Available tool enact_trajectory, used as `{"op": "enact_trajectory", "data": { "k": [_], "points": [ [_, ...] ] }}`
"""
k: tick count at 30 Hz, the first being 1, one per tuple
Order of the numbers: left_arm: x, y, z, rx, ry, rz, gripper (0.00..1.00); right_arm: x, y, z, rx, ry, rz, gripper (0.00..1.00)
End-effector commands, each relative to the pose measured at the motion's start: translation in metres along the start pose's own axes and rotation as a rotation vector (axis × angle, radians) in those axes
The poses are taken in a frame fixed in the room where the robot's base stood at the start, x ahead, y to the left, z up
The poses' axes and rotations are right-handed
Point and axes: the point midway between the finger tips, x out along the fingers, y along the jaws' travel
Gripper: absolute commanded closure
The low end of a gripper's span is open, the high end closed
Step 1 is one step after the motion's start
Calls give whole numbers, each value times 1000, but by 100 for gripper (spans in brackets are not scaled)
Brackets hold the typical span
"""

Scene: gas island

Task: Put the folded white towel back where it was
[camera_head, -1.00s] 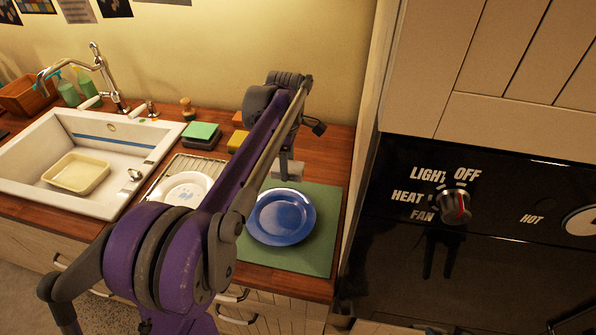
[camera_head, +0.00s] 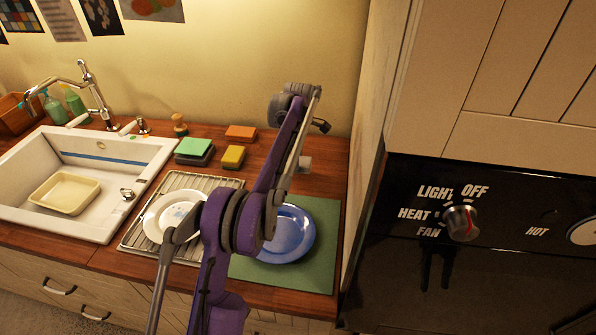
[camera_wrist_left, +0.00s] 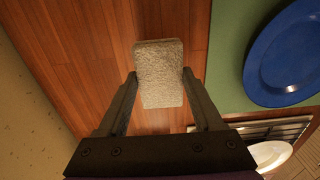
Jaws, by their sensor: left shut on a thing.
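The folded white towel (camera_wrist_left: 159,88) shows in the left wrist view as a small, pale, rough-textured block. It sits between the two fingers of my left gripper (camera_wrist_left: 159,74), which is shut on it. Bare wooden counter shows behind and around the towel. I cannot tell whether the towel touches the counter. In the head view my left arm reaches over the counter toward the wall, and its links largely hide the gripper and towel. My right gripper is not in view.
A blue plate (camera_head: 290,236) lies on a green mat (camera_head: 310,272). To its left are a drying rack (camera_head: 137,236) with a white plate, several sponges (camera_head: 233,157) and the sink (camera_head: 118,192). A tall cabinet wall (camera_head: 365,150) bounds the counter's right end.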

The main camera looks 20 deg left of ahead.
Motion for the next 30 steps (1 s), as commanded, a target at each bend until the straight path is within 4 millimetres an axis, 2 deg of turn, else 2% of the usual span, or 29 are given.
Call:
{"op": "enact_trajectory", "data": {
  "k": [5,12,23,24,28,30],
  "points": [
    [13,0,0,0,0,1,100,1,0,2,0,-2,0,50],
    [43,0,0,0,0,1,100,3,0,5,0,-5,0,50],
    [46,0,0,0,0,1,100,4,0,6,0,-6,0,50],
    [46,0,0,0,0,1,27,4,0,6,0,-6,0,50],
    [46,0,0,0,0,1,4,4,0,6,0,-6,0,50],
    [46,0,0,0,0,1,3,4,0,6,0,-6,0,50]
  ]
}}
